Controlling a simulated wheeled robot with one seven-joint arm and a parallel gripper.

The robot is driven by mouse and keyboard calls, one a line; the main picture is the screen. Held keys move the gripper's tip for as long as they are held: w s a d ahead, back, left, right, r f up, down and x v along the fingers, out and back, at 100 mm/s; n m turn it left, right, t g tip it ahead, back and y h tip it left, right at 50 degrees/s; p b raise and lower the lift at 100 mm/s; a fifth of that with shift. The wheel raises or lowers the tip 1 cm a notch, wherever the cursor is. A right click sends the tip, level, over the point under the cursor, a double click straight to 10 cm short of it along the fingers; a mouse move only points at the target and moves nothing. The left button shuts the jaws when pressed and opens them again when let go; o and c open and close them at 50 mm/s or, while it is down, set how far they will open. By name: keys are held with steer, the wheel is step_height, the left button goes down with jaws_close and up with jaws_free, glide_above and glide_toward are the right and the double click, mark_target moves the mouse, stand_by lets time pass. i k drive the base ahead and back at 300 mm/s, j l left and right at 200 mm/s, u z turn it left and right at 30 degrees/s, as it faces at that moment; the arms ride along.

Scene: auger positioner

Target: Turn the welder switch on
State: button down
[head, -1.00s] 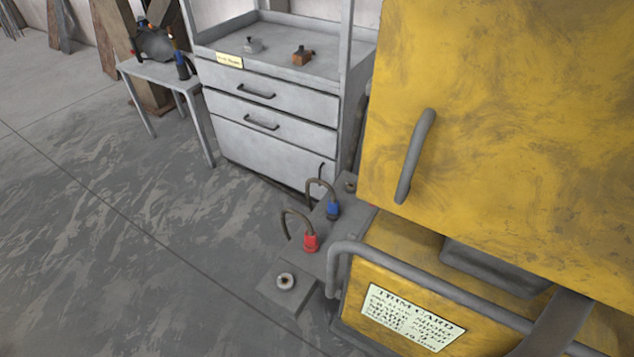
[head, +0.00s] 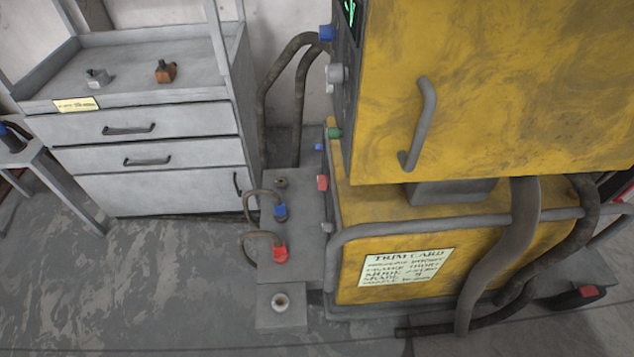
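A yellow machine (head: 470,100) with an upper cabinet and a lower yellow box (head: 410,255) stands at the right in the head view. On its left-facing side, seen edge-on, are a blue knob (head: 327,32), a grey knob (head: 336,74), a green button (head: 334,132) and a small red part (head: 322,183). I cannot tell which of these, if any, is the welder switch or how it is set. A lit green display (head: 350,10) shows in part at the top edge. My gripper is not in view.
A grey drawer cabinet (head: 165,180) stands at the left. A low grey block with a red plug (head: 280,252) and a blue plug (head: 281,211) sits beside the machine. Thick hoses (head: 505,255) hang at its right. The floor (head: 130,280) at lower left is clear.

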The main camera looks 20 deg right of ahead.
mark_target(322, 180)
steer(key=i+j, duration=0.2)
steer(key=i+j+z, duration=0.15)
steer(key=j, duration=0.25)
steer(key=i+j, duration=0.15)
steer(key=j, duration=0.2)
steer(key=i+j+z, duration=0.1)
steer(key=j, duration=0.2)
steer(key=i+j+z, duration=0.1)
steer(key=j, duration=0.25)
steer(key=i+j, duration=0.25)
steer(key=i+j+z, duration=0.1)
steer(key=j, duration=0.35)
steer(key=i+z, duration=0.1)
steer(key=i, duration=0.1)
